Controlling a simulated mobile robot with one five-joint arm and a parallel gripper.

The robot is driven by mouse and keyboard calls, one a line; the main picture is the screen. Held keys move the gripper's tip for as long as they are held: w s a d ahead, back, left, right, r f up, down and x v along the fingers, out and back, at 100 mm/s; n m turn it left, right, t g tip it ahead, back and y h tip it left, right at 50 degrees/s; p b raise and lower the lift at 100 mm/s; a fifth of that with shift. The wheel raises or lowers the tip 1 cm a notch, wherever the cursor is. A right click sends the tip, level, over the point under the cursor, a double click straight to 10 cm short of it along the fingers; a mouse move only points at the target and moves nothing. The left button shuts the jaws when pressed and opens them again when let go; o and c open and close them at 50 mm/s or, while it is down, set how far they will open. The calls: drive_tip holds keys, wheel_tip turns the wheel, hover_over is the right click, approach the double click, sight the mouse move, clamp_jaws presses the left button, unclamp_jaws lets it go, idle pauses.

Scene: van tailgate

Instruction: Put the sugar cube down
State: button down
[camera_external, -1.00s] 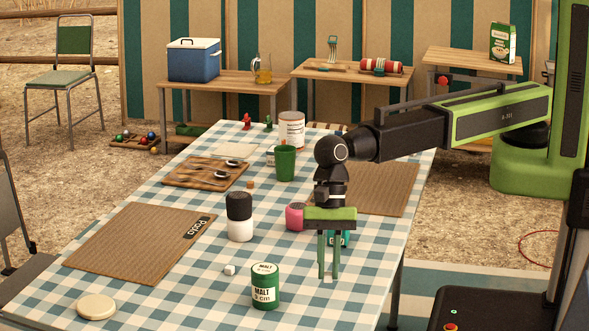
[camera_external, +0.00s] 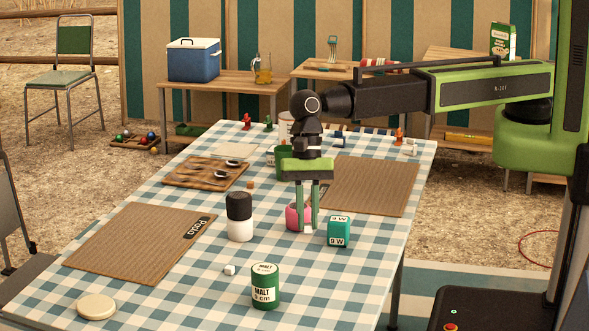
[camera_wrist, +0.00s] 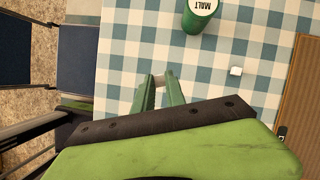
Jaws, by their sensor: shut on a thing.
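My gripper (camera_external: 307,227) is shut on a small white sugar cube (camera_external: 308,230), held low between the green fingertips. In the external view the cube shows in front of the pink container (camera_external: 293,218). I cannot tell whether it touches the table.
A teal box (camera_external: 339,232) stands just right of my fingers. A black-and-white jar (camera_external: 239,222) stands to the left. A green cup (camera_external: 281,160) is behind my gripper. Brown mats (camera_external: 140,245) lie left and right (camera_external: 385,187). The cloth around the malt tin is mostly clear.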

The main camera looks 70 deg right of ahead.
drive_tip(key=w+a+r+p, duration=0.5)
drive_tip(key=w+r+p, duration=0.25)
drive_tip(key=w, duration=0.25)
drive_tip(key=b, duration=0.7)
hover_over(258, 271)
drive_tip(key=d, duration=0.2)
drive_tip(key=shift+n, duration=0.3)
drive_tip(key=f, duration=0.3)
drive_tip(key=w+f, duration=0.1)
drive_tip(key=f, duration=0.1)
drive_tip(key=shift+a+f, duration=0.15)
drive_tip(key=shift+f, duration=0.2)
drive_tip(key=shift+s+a, duration=0.2)
drive_tip(key=shift+a, duration=0.1)
wheel_tip(258, 271, down, 4)
drive_tip(key=b, duration=0.4)
drive_tip(key=shift+f, duration=0.15)
drive_tip(key=shift+d+r, duration=0.1)
drive_tip(key=shift+r, duration=0.1)
drive_tip(key=shift+f, duration=0.15)
drive_tip(key=c, duration=1.4)
unclamp_jaws()
